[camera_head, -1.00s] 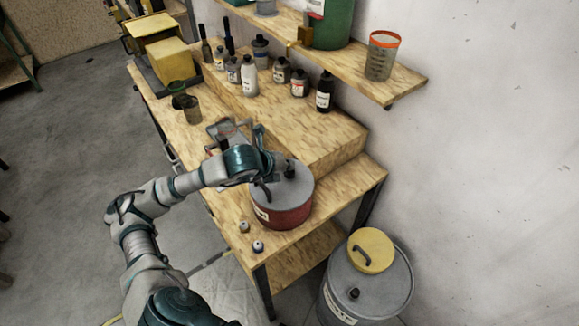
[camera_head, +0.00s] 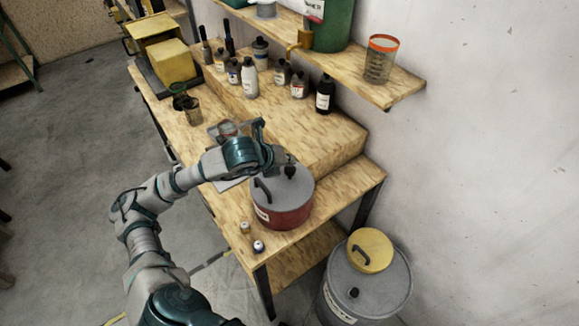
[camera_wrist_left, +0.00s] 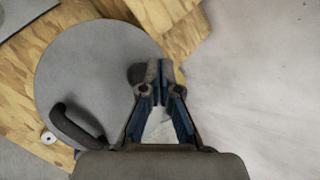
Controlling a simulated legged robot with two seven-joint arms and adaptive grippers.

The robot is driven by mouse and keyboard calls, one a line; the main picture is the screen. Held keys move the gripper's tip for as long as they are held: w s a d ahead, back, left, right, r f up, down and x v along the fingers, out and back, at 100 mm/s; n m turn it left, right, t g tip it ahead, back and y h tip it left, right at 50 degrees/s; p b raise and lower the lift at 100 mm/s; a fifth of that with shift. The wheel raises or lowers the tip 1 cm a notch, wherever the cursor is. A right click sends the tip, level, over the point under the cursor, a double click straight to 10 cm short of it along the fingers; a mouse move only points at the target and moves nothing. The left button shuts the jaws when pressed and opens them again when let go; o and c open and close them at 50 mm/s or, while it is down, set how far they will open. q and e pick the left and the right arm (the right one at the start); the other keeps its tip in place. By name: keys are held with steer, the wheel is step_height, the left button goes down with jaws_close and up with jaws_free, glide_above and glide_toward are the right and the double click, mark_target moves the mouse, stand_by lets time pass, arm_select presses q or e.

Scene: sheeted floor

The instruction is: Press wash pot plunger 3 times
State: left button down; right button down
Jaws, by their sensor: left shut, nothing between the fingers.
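The wash pot (camera_head: 283,213) is a red drum with a grey lid, near the front end of the wooden bench. Its lid bears a black curved handle (camera_head: 262,190) and a dark plunger knob (camera_head: 290,171). My left gripper (camera_head: 280,157) is just behind the knob in the head view, over the pot's far edge. In the left wrist view my left gripper (camera_wrist_left: 160,70) is shut and empty; the knob (camera_wrist_left: 136,74) shows beside its fingertips, partly hidden by a finger. I cannot tell whether they touch. My right gripper is not in view.
Two small pale-capped items (camera_head: 258,246) stand at the bench's front corner. Several bottles (camera_head: 249,78) stand on the raised step behind. A grey drum (camera_head: 385,292) with a yellow lid (camera_head: 370,250) is on the floor at right. A shelf (camera_head: 400,88) overhangs the bench.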

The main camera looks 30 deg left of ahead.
mark_target(288, 169)
arm_select(q)
steer(key=shift+r+p, duration=1.55)
steer(key=shift+r, duration=1)
step_height(288, 169, up, 4)
steer(key=p, duration=0.5)
steer(key=shift+f+p, duration=0.2)
steer(key=shift+p, duration=0.1)
steer(key=shift+a+f, duration=0.1)
steer(key=shift+f, duration=0.05)
